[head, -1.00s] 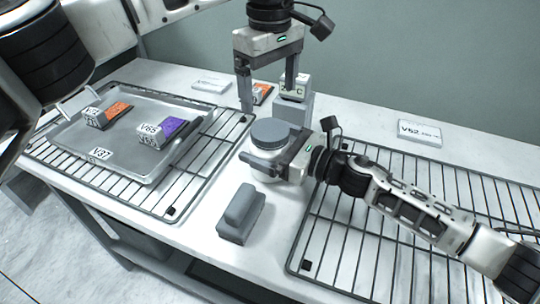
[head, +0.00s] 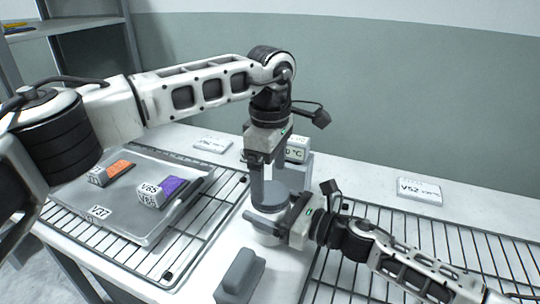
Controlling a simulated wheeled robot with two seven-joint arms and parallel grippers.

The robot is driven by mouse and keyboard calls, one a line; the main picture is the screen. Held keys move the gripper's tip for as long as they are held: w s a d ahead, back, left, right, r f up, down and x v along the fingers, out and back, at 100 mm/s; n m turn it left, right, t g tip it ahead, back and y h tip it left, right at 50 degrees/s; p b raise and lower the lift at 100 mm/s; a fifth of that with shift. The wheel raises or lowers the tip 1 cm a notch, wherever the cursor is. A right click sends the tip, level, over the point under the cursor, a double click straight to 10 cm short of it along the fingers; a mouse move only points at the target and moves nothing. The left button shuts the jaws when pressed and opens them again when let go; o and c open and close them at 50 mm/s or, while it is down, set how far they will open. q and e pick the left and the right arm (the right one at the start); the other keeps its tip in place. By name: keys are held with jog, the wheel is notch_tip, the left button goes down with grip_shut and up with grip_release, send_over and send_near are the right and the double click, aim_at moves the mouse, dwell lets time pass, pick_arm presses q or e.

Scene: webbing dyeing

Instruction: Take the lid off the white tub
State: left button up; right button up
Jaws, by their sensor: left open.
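The white tub (head: 265,238) stands on the table in the middle of the head view, with its round grey lid (head: 270,194) on top. My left gripper (head: 267,182) points down from above, open, with one finger at the lid's left side. The other finger is hard to make out against the grey stand behind. My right gripper (head: 268,222) comes in from the right, low against the tub's side below the lid. One finger crosses the front of the tub; the far finger is hidden. It appears shut on the tub.
A metal tray (head: 123,225) with orange and purple labelled samples rests on a wire rack at left. A grey block (head: 240,275) lies in front of the tub. A °C display (head: 297,149) stands behind. Another wire rack (head: 450,240) and a V52 card (head: 419,189) are at right.

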aim_at(270, 192)
pick_arm(q)
jog(key=shift+f, duration=1.8)
jog(key=c, duration=1)
jog(key=n, duration=1.2)
jog(key=shift+r+n, duration=0.1)
jog(key=shift+n, duration=0.2)
jog(key=shift+r, duration=0.2)
jog(key=shift+r, duration=0.9)
